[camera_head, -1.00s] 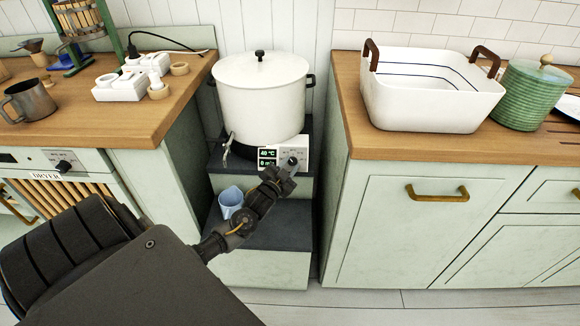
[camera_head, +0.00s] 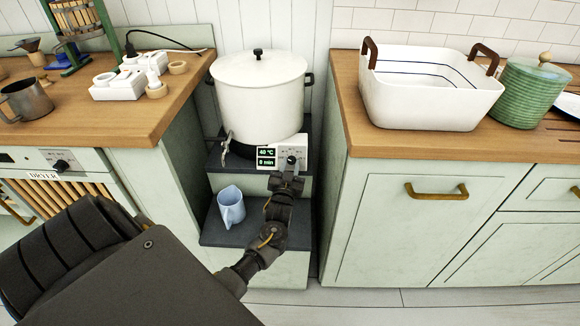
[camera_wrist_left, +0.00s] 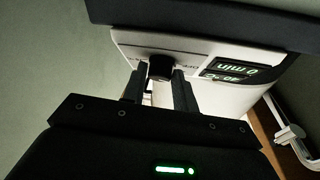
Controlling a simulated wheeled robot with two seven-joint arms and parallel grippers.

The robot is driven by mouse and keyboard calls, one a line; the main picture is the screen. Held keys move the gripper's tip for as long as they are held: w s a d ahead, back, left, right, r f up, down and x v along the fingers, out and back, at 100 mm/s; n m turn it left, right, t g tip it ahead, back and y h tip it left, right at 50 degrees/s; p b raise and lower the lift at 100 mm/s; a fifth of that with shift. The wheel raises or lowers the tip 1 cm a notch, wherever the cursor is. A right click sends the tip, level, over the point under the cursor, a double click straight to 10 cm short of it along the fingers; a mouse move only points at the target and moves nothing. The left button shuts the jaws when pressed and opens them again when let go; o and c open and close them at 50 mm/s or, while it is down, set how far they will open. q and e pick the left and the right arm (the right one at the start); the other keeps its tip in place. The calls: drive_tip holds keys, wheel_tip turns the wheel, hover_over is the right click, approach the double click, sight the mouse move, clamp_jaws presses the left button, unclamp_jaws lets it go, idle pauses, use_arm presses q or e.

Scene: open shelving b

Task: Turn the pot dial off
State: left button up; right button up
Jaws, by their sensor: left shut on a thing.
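The white lidded pot (camera_head: 262,95) stands on a dark step between two counters. Its white control panel (camera_head: 288,139) shows a green display (camera_head: 266,158) reading 40 °C and what looks like 6 min. The dark dial (camera_wrist_left: 160,67) is on the panel, beside the word OFF in the left wrist view. My left gripper (camera_head: 289,163) reaches up to the panel from below. In the left wrist view its fingers (camera_wrist_left: 166,84) are shut on the dial, one on each side. In the head view the gripper partly covers the dial. My right gripper is not in view.
A light blue jug (camera_head: 231,206) stands on the lower step (camera_head: 240,233), left of my arm. The pot's metal tap (camera_head: 226,143) juts out left of the display. Counters flank the narrow gap, with a white basket (camera_head: 420,105) on the right one.

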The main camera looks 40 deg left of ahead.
use_arm(q)
drive_tip(key=n, duration=0.1)
drive_tip(key=n+g+y, duration=0.1)
drive_tip(key=shift+w+d+f+n+y, duration=0.1)
drive_tip(key=shift+w+d+n+y, duration=0.05)
drive_tip(key=shift+d+n+y, duration=0.15)
drive_tip(key=shift+n, duration=0.5)
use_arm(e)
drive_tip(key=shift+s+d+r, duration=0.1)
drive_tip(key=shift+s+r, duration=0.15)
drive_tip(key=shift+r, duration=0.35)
use_arm(q)
drive_tip(key=shift+g+y, duration=0.3)
drive_tip(key=shift+y, duration=0.1)
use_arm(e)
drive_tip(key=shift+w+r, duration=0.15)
use_arm(q)
drive_tip(key=o, duration=1)
drive_tip(key=shift+c, duration=0.2)
drive_tip(key=shift+a, duration=0.1)
